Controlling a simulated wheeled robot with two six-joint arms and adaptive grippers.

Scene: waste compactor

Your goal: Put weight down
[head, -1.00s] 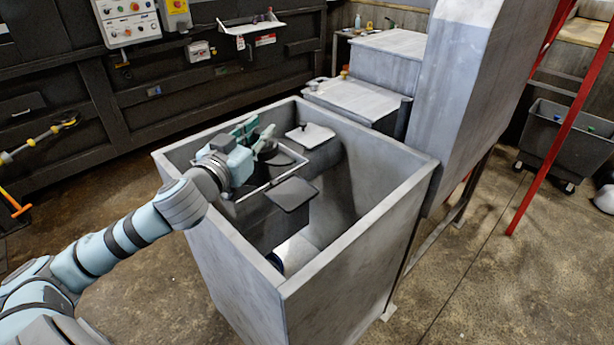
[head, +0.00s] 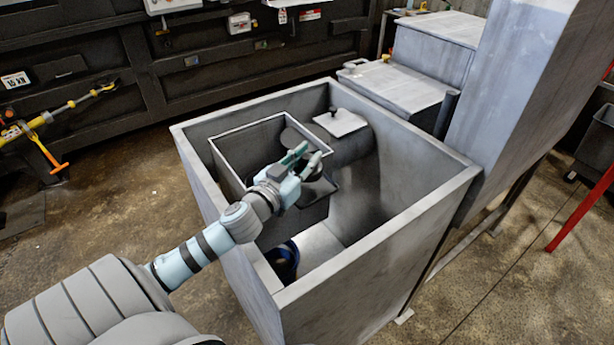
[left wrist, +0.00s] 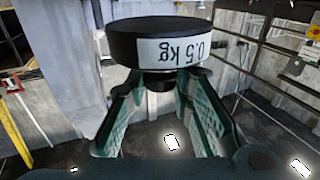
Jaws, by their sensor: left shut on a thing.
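My left gripper (head: 309,156) reaches over the wall of the large grey open bin (head: 400,196). Its teal fingers are shut on the knob of a black round weight (left wrist: 160,37). The weight's white label reads 0.5 kg, upside down in the left wrist view. In the head view the weight is a dark shape near the fingertips, partly hidden. A dark square plate (head: 325,188) lies below the gripper, partly covered by it. I cannot tell whether the weight touches the plate. My right gripper is out of view.
Inside the bin are an open dark box (head: 232,170) and a white plate (head: 341,122) with a small black knob. A dark blue round container (head: 280,262) sits low at the near corner. A tall grey chute (head: 510,100) stands right of the bin.

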